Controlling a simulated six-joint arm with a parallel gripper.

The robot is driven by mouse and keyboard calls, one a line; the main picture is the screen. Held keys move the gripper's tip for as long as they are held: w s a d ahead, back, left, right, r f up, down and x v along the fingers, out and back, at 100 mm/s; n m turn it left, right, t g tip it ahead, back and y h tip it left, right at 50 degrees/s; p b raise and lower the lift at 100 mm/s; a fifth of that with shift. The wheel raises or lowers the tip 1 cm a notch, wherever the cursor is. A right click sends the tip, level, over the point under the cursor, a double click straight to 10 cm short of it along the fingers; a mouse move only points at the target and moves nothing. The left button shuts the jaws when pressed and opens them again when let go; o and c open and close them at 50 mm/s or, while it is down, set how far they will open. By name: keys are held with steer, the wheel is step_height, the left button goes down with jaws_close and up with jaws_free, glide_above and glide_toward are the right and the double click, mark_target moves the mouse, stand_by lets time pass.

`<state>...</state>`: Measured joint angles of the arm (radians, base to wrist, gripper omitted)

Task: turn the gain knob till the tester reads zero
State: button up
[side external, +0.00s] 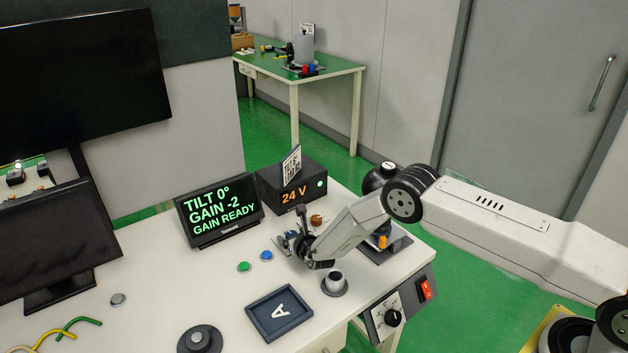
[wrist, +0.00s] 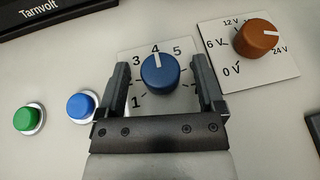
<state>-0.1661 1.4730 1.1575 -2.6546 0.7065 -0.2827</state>
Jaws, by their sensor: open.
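The tester display (side external: 219,211) reads "TILT 0°", "GAIN -2" and "GAIN READY". I see no name on this plate. My gripper (wrist: 160,66) is open, with one finger on each side of the blue knob; small gaps show between fingers and knob. In the side view my gripper (side external: 304,246) is low over the bench, and it mostly hides the blue knob.
An orange voltage knob (wrist: 256,39) stands close right of my right finger. Green (wrist: 28,119) and blue (wrist: 80,106) buttons lie to the left. A black box (side external: 292,187) shows "24 V". A tray marked A (side external: 279,314) lies in front on the bench.

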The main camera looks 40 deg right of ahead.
steer(key=shift+c, duration=0.2)
jaws_close()
steer(key=shift+w+r+m+g+h, duration=0.15)
steer(key=shift+m+g+h, duration=0.35)
steer(key=shift+m+h, duration=1.2)
steer(key=shift+o, duration=0.2)
jaws_free()
steer(key=shift+a, duration=0.1)
steer(key=shift+v, duration=3.85)
